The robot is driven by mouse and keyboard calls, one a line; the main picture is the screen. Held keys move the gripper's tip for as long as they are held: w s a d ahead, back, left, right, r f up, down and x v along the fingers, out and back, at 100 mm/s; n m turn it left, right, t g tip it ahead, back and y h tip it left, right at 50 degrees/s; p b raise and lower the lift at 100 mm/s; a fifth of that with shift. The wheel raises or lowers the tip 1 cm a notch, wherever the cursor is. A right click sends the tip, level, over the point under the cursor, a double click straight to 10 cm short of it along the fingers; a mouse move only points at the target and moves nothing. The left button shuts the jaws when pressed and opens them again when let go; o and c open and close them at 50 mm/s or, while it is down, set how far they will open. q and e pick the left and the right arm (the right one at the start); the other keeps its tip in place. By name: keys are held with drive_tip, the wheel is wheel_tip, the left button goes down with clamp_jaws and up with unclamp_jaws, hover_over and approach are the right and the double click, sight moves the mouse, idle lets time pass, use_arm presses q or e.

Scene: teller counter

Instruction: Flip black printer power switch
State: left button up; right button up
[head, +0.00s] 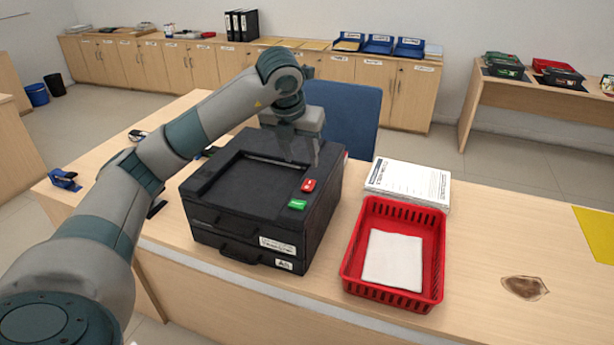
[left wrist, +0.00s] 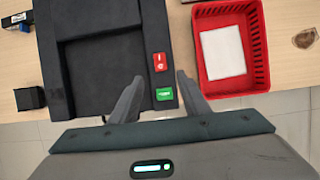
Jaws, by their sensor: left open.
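The black printer (head: 240,190) stands on the counter, and its top fills the upper left of the left wrist view (left wrist: 95,75). A red rocker switch (head: 308,185) sits on the right side of its top, with white marks on it in the left wrist view (left wrist: 159,63). A green button (head: 297,204) is just in front of it, also in the left wrist view (left wrist: 164,94). My left gripper (head: 302,162) is open and empty above the printer's right part, fingers pointing down. My right gripper is not in view.
A red basket (head: 349,270) holding white paper stands right of the printer. A stack of printed forms (head: 408,183) lies behind it. A blue chair (head: 343,112) is behind the counter. A brown stain-like patch (head: 524,288) lies on the right, with bare counter around it.

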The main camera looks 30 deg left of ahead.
sight(308, 184)
use_arm(q)
drive_tip(key=p+x, duration=0.2)
drive_tip(key=x, duration=0.7)
drive_tip(key=shift+w+f+p, duration=0.25)
drive_tip(key=shift+p, duration=0.05)
drive_tip(key=shift+w+f, duration=0.15)
drive_tip(key=shift+f, duration=0.35)
drive_tip(key=shift+a+f, duration=0.1)
drive_tip(key=shift+f, duration=0.05)
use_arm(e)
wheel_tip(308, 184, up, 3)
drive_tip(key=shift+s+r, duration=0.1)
use_arm(q)
drive_tip(key=c, duration=1.1)
drive_tip(key=shift+o, duration=0.2)
drive_tip(key=shift+w, duration=0.1)
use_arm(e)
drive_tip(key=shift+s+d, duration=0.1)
